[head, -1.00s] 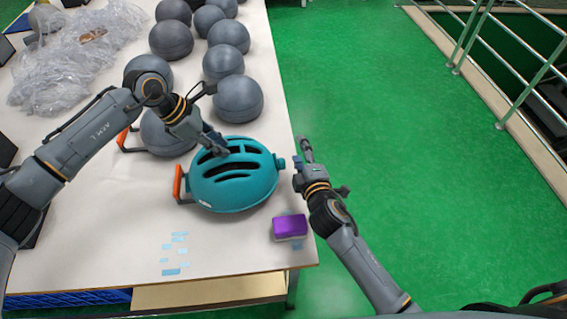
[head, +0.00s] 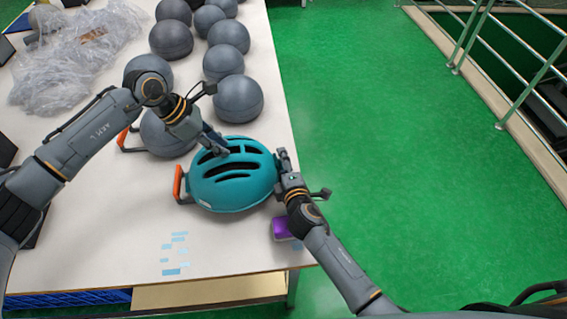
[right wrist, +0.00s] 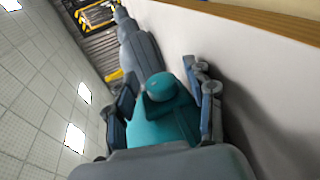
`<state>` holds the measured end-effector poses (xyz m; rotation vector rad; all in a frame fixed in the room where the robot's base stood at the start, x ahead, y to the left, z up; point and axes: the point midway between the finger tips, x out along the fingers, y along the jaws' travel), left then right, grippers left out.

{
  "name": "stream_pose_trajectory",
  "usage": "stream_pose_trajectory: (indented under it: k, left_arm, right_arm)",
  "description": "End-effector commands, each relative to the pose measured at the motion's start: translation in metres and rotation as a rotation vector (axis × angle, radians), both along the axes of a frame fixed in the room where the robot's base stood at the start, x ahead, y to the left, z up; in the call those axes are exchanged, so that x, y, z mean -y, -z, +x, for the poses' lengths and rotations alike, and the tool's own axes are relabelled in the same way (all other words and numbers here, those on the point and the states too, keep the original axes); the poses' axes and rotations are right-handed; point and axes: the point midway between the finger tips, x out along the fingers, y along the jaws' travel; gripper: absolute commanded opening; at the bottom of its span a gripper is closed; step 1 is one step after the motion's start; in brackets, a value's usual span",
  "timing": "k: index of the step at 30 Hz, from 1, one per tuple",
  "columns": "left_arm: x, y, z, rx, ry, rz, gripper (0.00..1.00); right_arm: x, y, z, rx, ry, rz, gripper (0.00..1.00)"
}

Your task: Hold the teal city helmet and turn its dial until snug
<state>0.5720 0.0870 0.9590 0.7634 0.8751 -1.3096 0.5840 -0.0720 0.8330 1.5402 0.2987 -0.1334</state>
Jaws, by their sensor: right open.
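The teal city helmet (head: 236,185) sits on the white table near its right edge, with dark vent slots on top and an orange strap or handle at its left side. My left gripper (head: 216,148) is at the top of the helmet's shell by the vents; whether its fingers are closed on it cannot be made out. My right gripper (head: 284,156) is at the helmet's right side, where the dial is hidden in the head view. In the right wrist view the teal dial (right wrist: 161,87) lies between the open fingers of this gripper, with the helmet body behind it.
Several grey helmets or balls (head: 240,97) stand behind. Crumpled clear plastic (head: 75,60) lies at the back left. A purple box (head: 281,229), partly covered by my right arm, and light blue pieces (head: 174,253) lie in front. Green floor (head: 400,150) is clear to the right.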

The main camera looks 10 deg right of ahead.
Motion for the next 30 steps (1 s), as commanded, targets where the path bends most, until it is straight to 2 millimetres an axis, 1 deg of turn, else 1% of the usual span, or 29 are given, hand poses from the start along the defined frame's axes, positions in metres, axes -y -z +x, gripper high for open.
stream_pose_trajectory:
  k: [1, 4, 12, 23, 30]
  left_arm:
    - [-0.0019, 0.0083, -0.0035, -0.013, 0.001, 0.011, 0.21]
    - [-0.0018, 0.0084, -0.0035, -0.013, 0.001, 0.011, 0.21]
    - [-0.0018, 0.0084, -0.0035, -0.013, 0.001, 0.011, 0.21]
    - [-0.0018, 0.0082, -0.0036, -0.013, 0.001, 0.011, 0.21]
    - [-0.0017, 0.0081, -0.0037, -0.014, 0.002, 0.010, 0.21]
  right_arm:
    - [0.0000, 0.0007, 0.0000, 0.000, 0.000, 0.000, 0.54]
    - [0.0000, 0.0007, -0.0001, 0.000, 0.000, 0.000, 0.54]
    - [0.0000, 0.0006, -0.0003, 0.000, 0.000, 0.000, 0.00]
    - [0.0018, -0.0038, 0.0029, -0.032, 0.006, -0.003, 0.00]
    - [0.0019, -0.0044, 0.0035, -0.161, 0.006, -0.017, 0.00]
